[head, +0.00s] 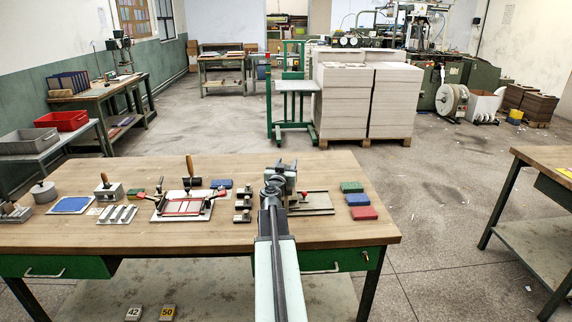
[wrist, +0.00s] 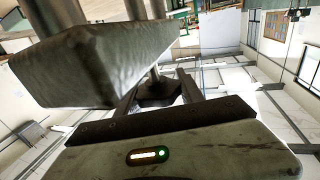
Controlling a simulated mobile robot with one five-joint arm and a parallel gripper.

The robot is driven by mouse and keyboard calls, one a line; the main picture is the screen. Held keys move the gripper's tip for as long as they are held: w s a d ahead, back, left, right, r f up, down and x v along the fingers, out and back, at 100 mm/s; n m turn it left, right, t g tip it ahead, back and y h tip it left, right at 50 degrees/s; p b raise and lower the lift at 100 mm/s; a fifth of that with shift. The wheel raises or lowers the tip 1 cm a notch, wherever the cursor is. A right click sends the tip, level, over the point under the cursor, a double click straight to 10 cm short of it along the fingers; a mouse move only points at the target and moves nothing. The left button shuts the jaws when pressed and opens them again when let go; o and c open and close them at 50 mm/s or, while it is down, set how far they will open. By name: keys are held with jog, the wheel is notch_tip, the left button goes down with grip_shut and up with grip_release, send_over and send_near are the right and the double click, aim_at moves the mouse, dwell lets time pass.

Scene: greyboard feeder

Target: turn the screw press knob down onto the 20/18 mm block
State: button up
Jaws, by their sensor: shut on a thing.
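The screw press (head: 290,178) stands on the wooden bench, mostly behind my arm in the head view. Its heavy grey metal beam (wrist: 95,65) with round posts fills the upper left of the wrist view. My gripper (head: 273,186) is at the press. In the wrist view my gripper (wrist: 160,88) has its two fingers closed on a dark knob (wrist: 157,94), with a shaft rising from it. The knob's contact with anything below is hidden. I cannot make out the 20/18 mm block or any gap above it.
Small dark blocks (head: 243,204) and a framed fixture (head: 184,207) stand left. The bench's front right corner is clear.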

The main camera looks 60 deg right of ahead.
jog(key=shift+w, duration=0.1)
jog(key=o, duration=1.4)
jog(key=v, duration=0.8)
